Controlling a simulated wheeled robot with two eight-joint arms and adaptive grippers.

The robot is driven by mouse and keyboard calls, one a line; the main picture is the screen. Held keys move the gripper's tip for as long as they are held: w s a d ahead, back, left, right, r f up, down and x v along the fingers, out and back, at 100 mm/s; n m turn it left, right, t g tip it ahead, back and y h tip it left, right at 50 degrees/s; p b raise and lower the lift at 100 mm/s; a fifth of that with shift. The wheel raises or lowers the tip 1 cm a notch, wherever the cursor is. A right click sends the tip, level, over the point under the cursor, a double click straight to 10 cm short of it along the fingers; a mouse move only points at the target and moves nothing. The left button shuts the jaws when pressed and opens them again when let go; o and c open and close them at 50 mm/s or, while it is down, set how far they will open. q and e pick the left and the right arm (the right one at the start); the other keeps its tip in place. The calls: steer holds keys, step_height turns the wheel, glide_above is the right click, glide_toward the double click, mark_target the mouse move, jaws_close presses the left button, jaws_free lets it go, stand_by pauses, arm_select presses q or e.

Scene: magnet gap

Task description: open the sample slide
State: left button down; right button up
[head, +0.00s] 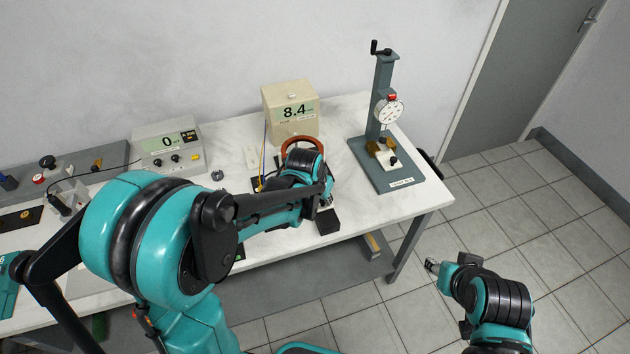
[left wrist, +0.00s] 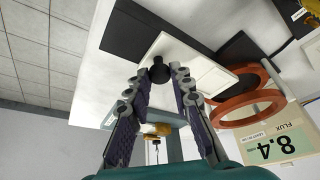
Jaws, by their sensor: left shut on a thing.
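The sample slide (left wrist: 197,70) is a pale plate with a black knob (left wrist: 160,70) at its near end. It lies between dark blocks in the left wrist view. My left gripper (left wrist: 162,76) has its fingertips on both sides of the knob and is shut on it. In the head view my left gripper (head: 325,199) is low over the table beside a black block (head: 327,221), and the arm hides most of the slide. My right gripper (head: 432,266) is beyond the table's right end, away from the slide; its jaws are too small to read.
Copper-coloured coils (left wrist: 245,96) stand beside the slide. A beige flux meter (head: 291,112) reading 8.4 is behind them. A dial gauge stand (head: 384,120) is at the table's right end; a grey box (head: 168,148) reading 0 is left. White tabletop shows between them.

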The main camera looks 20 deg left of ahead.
arm_select(q)
steer(key=s+d, duration=0.4)
steer(key=s, duration=0.2)
steer(key=shift+s, duration=0.15)
steer(key=shift+d, duration=0.1)
steer(key=c, duration=1.3)
jaws_free()
steer(key=shift+c, duration=0.2)
steer(key=v, duration=1.2)
